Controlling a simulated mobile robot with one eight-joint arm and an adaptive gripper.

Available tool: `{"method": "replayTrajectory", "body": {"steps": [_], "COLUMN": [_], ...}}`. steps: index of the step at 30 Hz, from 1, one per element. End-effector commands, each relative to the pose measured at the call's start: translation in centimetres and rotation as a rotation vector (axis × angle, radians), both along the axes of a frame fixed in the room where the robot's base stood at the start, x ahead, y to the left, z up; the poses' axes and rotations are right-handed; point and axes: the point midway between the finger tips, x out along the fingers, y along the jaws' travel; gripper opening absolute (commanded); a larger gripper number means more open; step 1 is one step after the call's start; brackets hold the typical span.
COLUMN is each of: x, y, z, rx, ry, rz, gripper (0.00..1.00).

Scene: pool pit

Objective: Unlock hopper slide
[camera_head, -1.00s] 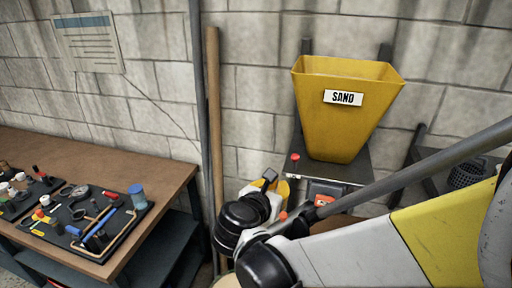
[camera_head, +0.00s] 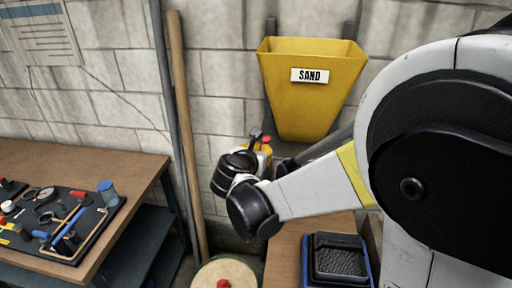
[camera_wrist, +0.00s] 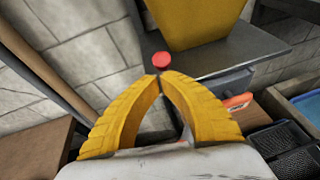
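The yellow hopper (camera_head: 311,105) with a SAND label hangs against the block wall; its lower part also shows at the top of the wrist view (camera_wrist: 195,20). A small red knob (camera_wrist: 161,61) stands at the left edge of the grey metal shelf (camera_wrist: 225,55) under the hopper; in the head view it (camera_head: 266,139) shows beside my gripper (camera_head: 262,147). In the wrist view my gripper's yellow fingers (camera_wrist: 161,75) have their tips together just in front of the knob. Whether they touch it or its stem, I cannot tell. The slide itself is not clearly visible.
An orange-red handle (camera_wrist: 238,101) sits below the shelf. Dark trays (camera_head: 338,258) lie on a wooden surface to the right. A workbench (camera_head: 105,160) with tools is at the left. A wooden pole (camera_head: 187,130) leans on the wall, near a round lid (camera_head: 225,272).

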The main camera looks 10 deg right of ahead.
Motion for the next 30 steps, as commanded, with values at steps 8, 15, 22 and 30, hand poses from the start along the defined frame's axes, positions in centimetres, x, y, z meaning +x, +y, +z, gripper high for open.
{"method": "replayTrajectory", "body": {"steps": [8,15,22,30], "x": [0.2,0.4,0.6,0.9], "y": [-0.1,-0.1,-0.2,-0.4], "z": [0.4,0.6,0.8,1.2], "rx": [0.014,0.026,0.040,0.062], "ry": [0.029,0.064,0.098,0.151], "rz": [-0.001,0.001,0.000,-0.001], "gripper": [0.00,0.00,0.00,0.00]}}
